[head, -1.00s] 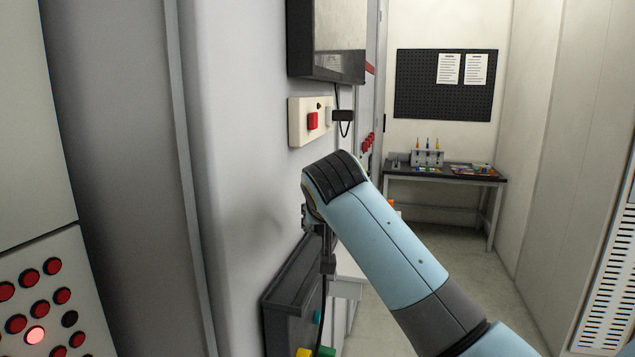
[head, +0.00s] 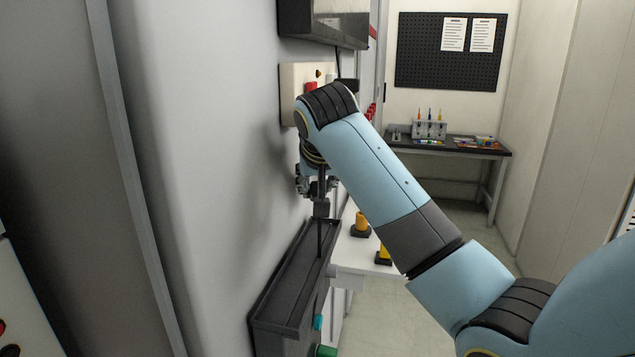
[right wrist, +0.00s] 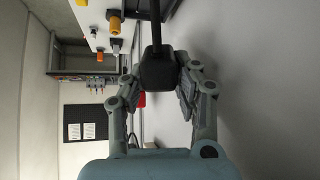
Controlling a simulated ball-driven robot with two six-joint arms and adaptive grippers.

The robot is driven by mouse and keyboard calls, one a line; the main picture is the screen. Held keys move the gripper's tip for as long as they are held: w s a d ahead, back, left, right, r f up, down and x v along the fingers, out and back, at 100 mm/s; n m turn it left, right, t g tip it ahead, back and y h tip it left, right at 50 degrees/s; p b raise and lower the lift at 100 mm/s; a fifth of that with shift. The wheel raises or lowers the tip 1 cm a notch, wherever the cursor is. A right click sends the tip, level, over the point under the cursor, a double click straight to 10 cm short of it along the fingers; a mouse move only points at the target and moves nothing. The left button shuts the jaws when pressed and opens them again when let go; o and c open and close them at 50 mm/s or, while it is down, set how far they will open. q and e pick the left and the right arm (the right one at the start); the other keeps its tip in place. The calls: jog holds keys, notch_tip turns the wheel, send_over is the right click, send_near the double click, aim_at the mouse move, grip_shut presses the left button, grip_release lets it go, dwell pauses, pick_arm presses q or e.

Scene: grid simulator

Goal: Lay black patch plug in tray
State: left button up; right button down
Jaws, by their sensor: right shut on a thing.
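My right gripper (head: 320,188) is shut on the black patch plug (head: 321,208), which hangs upright below the fingers. In the right wrist view the black plug (right wrist: 158,68) sits between the two fingertips of the gripper (right wrist: 160,80), with its dark cable running away from it. In the head view the cable drops from the plug toward the dark grey tray (head: 272,325) on the wall. The plug appears above the tray's far end, apart from its floor. My left gripper is not in view.
A cream wall panel (head: 291,95) with a red button is partly behind my right arm. A white surface (head: 352,255) with yellow-and-black plugs (head: 361,224) lies beyond the tray. A workbench (head: 470,150) stands at the back. Grey wall borders the tray's left.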

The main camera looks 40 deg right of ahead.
jog(key=shift+f+b, duration=0.5)
jog(key=shift+f, duration=0.7)
jog(key=shift+f+b, duration=0.5)
jog(key=shift+f, duration=1)
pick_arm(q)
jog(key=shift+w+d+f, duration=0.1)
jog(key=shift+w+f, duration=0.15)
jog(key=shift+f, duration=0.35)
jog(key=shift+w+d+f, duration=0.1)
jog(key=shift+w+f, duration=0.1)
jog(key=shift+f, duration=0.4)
pick_arm(e)
jog(key=shift+f, duration=0.9)
pick_arm(q)
jog(key=shift+b, duration=0.3)
pick_arm(e)
jog(key=shift+f, duration=0.4)
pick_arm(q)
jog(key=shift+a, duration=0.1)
pick_arm(e)
jog(key=c, duration=0.9)
grip_release()
jog(key=v, duration=1.2)
jog(key=shift+f, duration=0.1)
